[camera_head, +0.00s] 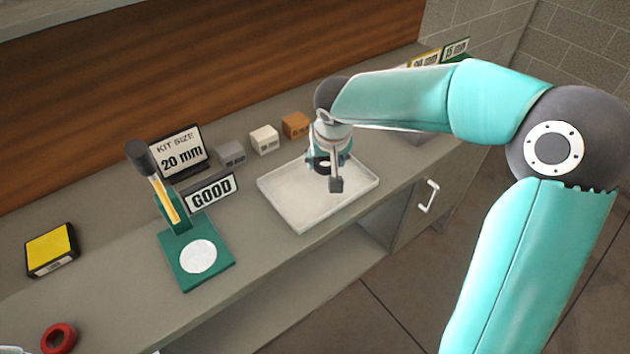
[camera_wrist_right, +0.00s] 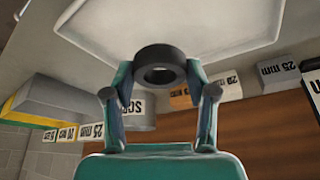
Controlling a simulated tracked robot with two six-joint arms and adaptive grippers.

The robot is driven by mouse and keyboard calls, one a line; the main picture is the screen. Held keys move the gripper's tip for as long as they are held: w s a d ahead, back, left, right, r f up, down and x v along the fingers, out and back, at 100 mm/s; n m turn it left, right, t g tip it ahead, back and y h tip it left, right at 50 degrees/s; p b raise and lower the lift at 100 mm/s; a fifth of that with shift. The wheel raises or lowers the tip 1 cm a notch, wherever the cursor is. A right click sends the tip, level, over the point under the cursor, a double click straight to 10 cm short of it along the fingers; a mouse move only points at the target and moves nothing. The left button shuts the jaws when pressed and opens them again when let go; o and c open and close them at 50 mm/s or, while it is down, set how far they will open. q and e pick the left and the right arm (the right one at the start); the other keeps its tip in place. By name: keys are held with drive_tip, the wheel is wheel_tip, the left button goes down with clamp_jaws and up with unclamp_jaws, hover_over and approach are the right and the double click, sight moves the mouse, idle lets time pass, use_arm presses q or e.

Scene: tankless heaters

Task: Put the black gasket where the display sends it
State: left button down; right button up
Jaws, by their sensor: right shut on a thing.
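The black gasket, a thick ring, is held between the fingertips of my right gripper (camera_head: 335,172) over the white tray (camera_head: 300,212). In the right wrist view the gasket (camera_wrist_right: 160,57) sits between both fingers (camera_wrist_right: 160,90), its hole showing. In the head view the gripper mostly hides it. The display (camera_head: 180,152) reads "KIT SIZE 20 mm". My left gripper is not in view.
Grey (camera_head: 230,154), white (camera_head: 264,139) and orange (camera_head: 295,125) blocks stand behind the tray. A green stand (camera_head: 215,268) with a white disc is left of it. A yellow-topped box (camera_head: 50,246) and red ring (camera_head: 58,338) lie farther left. Labelled bins (camera_head: 425,60) are at back right.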

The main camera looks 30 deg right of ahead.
drive_tip(key=shift+d+f+b, duration=0.1)
drive_tip(key=shift+f+b, duration=0.95)
drive_tip(key=shift+f, duration=0.9)
drive_tip(key=o, duration=1.3)
drive_tip(key=shift+o, duration=0.2)
drive_tip(key=shift+s, duration=0.1)
drive_tip(key=v, duration=1.2)
